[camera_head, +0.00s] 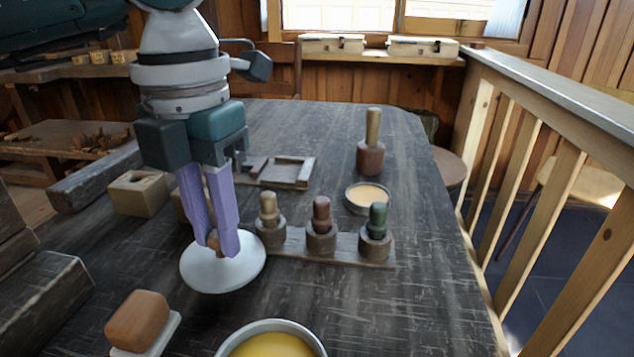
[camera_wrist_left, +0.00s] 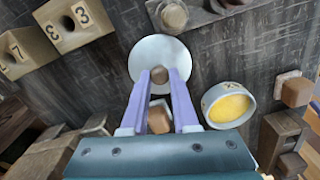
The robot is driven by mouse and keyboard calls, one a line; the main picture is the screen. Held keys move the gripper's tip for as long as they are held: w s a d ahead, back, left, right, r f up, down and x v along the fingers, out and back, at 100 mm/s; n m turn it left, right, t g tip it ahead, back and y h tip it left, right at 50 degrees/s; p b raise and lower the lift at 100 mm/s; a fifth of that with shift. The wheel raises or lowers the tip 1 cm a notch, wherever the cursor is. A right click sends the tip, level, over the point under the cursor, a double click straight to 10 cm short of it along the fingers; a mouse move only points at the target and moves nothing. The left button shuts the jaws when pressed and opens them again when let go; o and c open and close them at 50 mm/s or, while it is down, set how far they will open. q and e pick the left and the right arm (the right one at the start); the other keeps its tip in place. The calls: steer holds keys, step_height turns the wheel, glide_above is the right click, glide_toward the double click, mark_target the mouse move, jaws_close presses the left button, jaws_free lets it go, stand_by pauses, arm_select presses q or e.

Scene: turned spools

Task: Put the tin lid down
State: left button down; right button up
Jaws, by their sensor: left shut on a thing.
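The tin lid (camera_head: 210,277) is a round, whitish disc with a small brown knob. My left gripper (camera_head: 218,243) is shut on that knob from above, its purple fingers on either side. In the left wrist view the lid (camera_wrist_left: 150,50) lies just past the fingertips (camera_wrist_left: 166,80). It looks about level; I cannot tell whether it touches the table. An open tin with yellow contents (camera_head: 270,345) stands nearer, to the lid's lower right; it also shows in the left wrist view (camera_wrist_left: 230,106). My right gripper is not in view.
A rack (camera_head: 345,250) with several spools stands close right of the lid. Behind it are a small round dish (camera_head: 365,197) and a tall wooden-handled tool (camera_head: 371,150). A reddish block (camera_head: 138,318) sits front left. Holed blocks (camera_head: 138,195) stand left. The table's right side is clear.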

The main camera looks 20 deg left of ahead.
arm_select(q)
steer(key=shift+f+b, duration=0.5)
steer(key=shift+f, duration=0.05)
steer(key=c, duration=0.7)
jaws_free()
steer(key=shift+r, duration=0.1)
steer(key=shift+r+p, duration=0.3)
step_height(320, 180, up, 12)
steer(key=shift+r+p, duration=0.25)
steer(key=shift+p, duration=0.65)
